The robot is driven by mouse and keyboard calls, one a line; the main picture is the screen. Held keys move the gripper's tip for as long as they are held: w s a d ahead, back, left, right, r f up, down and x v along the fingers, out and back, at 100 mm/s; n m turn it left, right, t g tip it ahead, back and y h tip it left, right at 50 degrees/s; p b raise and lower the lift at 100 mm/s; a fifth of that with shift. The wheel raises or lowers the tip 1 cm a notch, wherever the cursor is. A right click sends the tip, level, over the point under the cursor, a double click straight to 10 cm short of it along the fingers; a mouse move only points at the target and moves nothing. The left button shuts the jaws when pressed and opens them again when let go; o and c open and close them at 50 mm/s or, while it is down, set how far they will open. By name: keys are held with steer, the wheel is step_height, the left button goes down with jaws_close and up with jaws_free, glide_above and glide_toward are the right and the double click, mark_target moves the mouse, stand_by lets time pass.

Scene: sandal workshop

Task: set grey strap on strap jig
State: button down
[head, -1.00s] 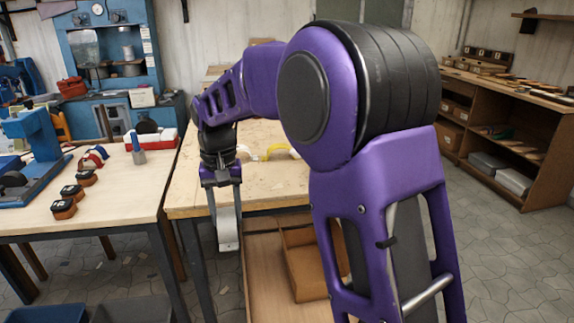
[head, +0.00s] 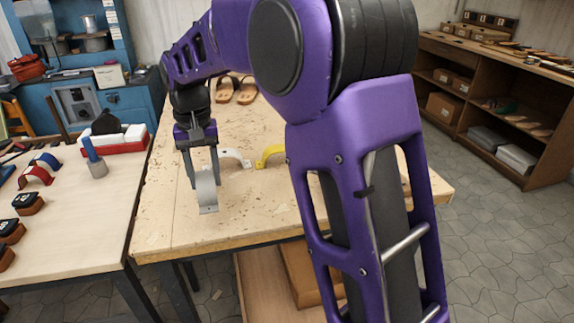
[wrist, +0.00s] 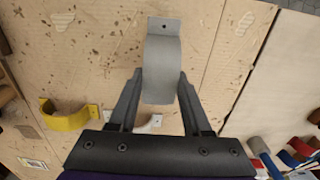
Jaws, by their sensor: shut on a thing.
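My gripper (head: 203,172) is shut on the grey strap (head: 207,192), a curved band with a small hole in its end tab. The strap hangs below the fingers, over the front left part of the wooden workbench (head: 215,225). In the wrist view the grey strap (wrist: 162,68) sits between the two fingertips (wrist: 160,85), with its tab pointing away from the gripper. I cannot pick out the strap jig with certainty in these views.
A white strap (head: 235,155) and a yellow strap (head: 270,156) stand behind the gripper on the workbench. Sandals (head: 237,90) lie at its back. The left table (head: 80,225) holds red and blue straps (head: 37,174), black-topped blocks (head: 27,203) and a blue-handled tool (head: 92,150).

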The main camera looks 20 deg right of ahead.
steer(key=shift+w+d, duration=0.2)
steer(key=shift+d, duration=0.05)
steer(key=d+b, duration=0.1)
steer(key=d, duration=1.6)
steer(key=shift+d, duration=0.1)
steer(key=shift+d+f+b, duration=0.15)
steer(key=shift+f+b, duration=0.35)
steer(key=shift+f, duration=1.2)
steer(key=shift+f, duration=0.1)
steer(key=shift+c, duration=1.7)
jaws_free()
